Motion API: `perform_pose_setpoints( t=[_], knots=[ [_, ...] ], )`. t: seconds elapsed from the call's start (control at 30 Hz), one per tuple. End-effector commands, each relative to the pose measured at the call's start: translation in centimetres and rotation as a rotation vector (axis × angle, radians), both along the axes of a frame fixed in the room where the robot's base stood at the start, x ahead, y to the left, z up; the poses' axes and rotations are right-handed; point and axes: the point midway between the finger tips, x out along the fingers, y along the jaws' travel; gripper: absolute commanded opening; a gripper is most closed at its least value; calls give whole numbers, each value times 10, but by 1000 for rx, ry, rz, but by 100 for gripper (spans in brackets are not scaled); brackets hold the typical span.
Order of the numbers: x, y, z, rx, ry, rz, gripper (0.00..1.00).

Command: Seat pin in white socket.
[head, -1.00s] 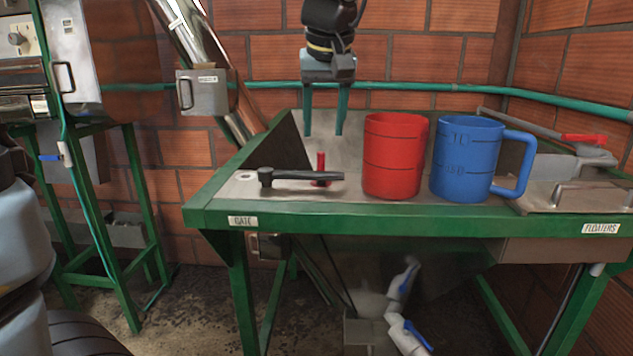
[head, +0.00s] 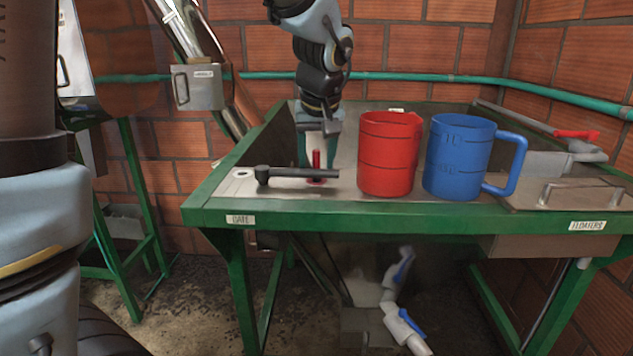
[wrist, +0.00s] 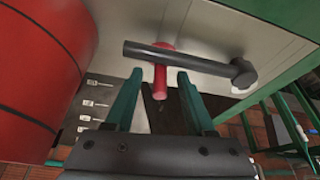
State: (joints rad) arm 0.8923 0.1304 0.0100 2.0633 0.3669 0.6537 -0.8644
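The red pin (head: 316,160) stands upright in a red ring on the bench's metal top, just behind the black lever handle (head: 300,173). In the wrist view the pin (wrist: 160,80) lies between my two teal fingers, with a gap on each side. My gripper (wrist: 158,76) is open around it and points down; in the head view my gripper (head: 318,155) partly surrounds the pin from behind. The white socket (head: 243,174), a pale ring with a dark hole, is at the bench's left front corner, left of the lever's pivot. I see nothing in it.
A red mug (head: 387,155) stands close to the right of the pin; it fills the left of the wrist view (wrist: 40,70). A blue mug (head: 460,155) stands further right. The black lever lies between pin and bench front. The green bench edge (head: 400,212) runs along the front.

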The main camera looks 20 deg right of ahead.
Motion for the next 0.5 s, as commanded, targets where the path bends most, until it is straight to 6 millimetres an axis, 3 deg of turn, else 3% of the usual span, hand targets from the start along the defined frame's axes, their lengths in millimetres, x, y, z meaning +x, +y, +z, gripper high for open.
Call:
perform_pose_setpoints(
  t=[0.03, 0.5],
  knots=[
    [0, 0, 0, 0, 0, 0, 50],
    [0, 0, 0, 0, 0, 0, 0]
  ],
)
